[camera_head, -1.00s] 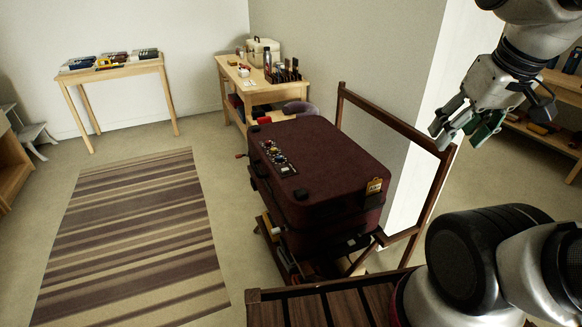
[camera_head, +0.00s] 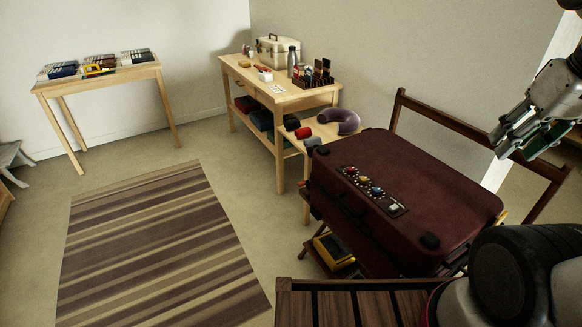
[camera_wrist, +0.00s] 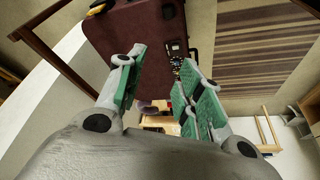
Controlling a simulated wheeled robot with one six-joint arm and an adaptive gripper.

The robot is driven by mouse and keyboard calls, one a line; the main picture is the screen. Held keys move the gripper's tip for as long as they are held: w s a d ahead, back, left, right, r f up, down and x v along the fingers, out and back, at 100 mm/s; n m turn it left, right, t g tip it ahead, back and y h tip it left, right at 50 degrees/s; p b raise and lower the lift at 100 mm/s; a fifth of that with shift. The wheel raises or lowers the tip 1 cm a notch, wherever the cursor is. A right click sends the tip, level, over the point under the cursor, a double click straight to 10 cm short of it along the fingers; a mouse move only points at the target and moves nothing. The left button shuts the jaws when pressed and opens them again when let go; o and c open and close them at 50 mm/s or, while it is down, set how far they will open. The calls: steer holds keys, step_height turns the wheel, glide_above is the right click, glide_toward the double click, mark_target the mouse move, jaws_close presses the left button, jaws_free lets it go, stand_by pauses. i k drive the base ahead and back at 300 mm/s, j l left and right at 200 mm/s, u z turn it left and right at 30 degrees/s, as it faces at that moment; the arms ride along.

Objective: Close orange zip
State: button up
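The dark red suitcase (camera_head: 425,185) lies closed-looking on a wooden stand, its broad side up. A dark strip with several small coloured knobs (camera_head: 372,190) sits on its top. No orange zip can be made out; the knobs are too small to tell apart. The suitcase also shows at the top of the wrist view (camera_wrist: 140,28). My gripper (camera_head: 528,138) is in the air at the right of the head view, apart from the suitcase. In the wrist view its green-padded fingers (camera_wrist: 160,82) are spread with nothing between them.
A wooden rack (camera_head: 470,128) stands behind the suitcase. A workbench (camera_head: 275,92) with a case, bottle and tools is at the back. A side table (camera_head: 95,75) with books is far left. A striped rug (camera_head: 160,250) covers clear floor. A yellow item (camera_head: 333,248) is under the suitcase.

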mark_target(303, 183)
steer(key=i+j+z, duration=0.25)
steer(key=j, duration=0.7)
steer(key=j+z, duration=0.25)
steer(key=j, duration=0.75)
steer(key=k+l, duration=0.15)
steer(key=l, duration=0.2)
steer(key=k+l, duration=0.15)
steer(key=l, duration=0.2)
steer(key=k+l, duration=0.15)
steer(key=l, duration=0.15)
steer(key=k+l, duration=0.15)
steer(key=l, duration=0.2)
steer(key=k+l, duration=0.15)
steer(key=l, duration=0.2)
steer(key=i+j, duration=0.15)
steer(key=j, duration=0.2)
steer(key=i+j, duration=0.15)
steer(key=j, duration=0.15)
steer(key=i+j, duration=0.15)
steer(key=j, duration=0.2)
steer(key=i+j, duration=0.15)
steer(key=j, duration=0.2)
steer(key=i+j, duration=0.15)
steer(key=j, duration=0.15)
